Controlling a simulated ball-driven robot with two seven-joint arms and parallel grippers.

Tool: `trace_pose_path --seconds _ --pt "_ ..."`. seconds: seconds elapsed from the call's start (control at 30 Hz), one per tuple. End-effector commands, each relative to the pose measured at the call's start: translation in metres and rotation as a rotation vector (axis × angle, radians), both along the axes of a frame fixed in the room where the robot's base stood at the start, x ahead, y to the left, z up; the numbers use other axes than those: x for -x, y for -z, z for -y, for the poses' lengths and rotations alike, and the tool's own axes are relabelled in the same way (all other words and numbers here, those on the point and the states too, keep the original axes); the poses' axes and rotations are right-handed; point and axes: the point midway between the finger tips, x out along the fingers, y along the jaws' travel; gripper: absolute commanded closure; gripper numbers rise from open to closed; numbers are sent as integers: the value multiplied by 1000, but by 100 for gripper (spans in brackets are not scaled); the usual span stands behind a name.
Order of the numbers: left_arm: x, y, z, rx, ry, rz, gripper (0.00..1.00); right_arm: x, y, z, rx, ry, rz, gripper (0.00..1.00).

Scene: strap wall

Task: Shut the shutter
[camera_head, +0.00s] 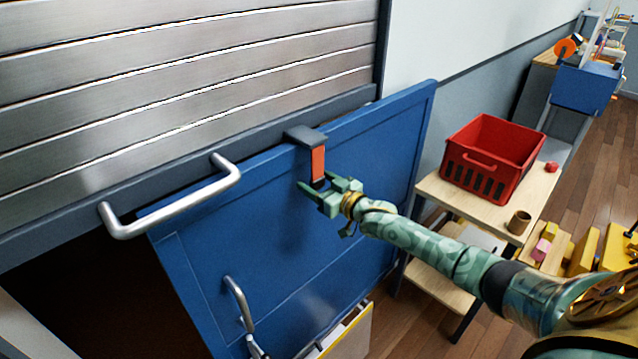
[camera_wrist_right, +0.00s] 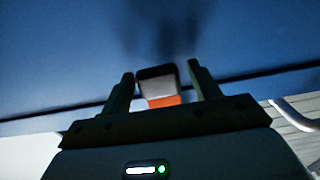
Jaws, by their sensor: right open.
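The shutter (camera_head: 190,85) is made of grey metal slats and is partly lowered, with a dark gap below its bottom rail (camera_head: 60,222). A silver bar handle (camera_head: 175,205) is on that rail. A short orange strap (camera_head: 318,163) hangs from a dark bracket (camera_head: 305,136) at the rail's right part. My right gripper (camera_head: 318,188) is open at the strap's lower end. In the right wrist view, the orange strap (camera_wrist_right: 164,101) shows between the open fingers (camera_wrist_right: 164,84); I cannot tell whether they touch it. My left gripper is not in view.
A blue panel (camera_head: 300,250) leans at a tilt below the rail, behind my right gripper. A red crate (camera_head: 490,160) and a brown cup (camera_head: 519,222) stand on a wooden shelf unit (camera_head: 450,195) at the right. Wooden floor shows beyond.

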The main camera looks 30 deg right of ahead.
Motion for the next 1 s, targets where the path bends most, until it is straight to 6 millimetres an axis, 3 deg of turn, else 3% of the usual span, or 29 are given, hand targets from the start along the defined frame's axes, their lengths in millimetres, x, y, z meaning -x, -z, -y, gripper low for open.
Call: trace_pose_path --seconds 0.17,0.27,0.5,0.7,1.0 --pt "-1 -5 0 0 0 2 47 12 -1 3 -1 0 0 38" --pt "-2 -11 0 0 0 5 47 31 -2 7 0 -1 -1 38" --pt "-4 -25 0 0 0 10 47 95 -1 20 0 -1 -5 38" --pt "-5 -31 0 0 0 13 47 137 -1 30 1 -1 -3 38" --pt "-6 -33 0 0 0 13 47 159 0 35 0 0 -1 38"
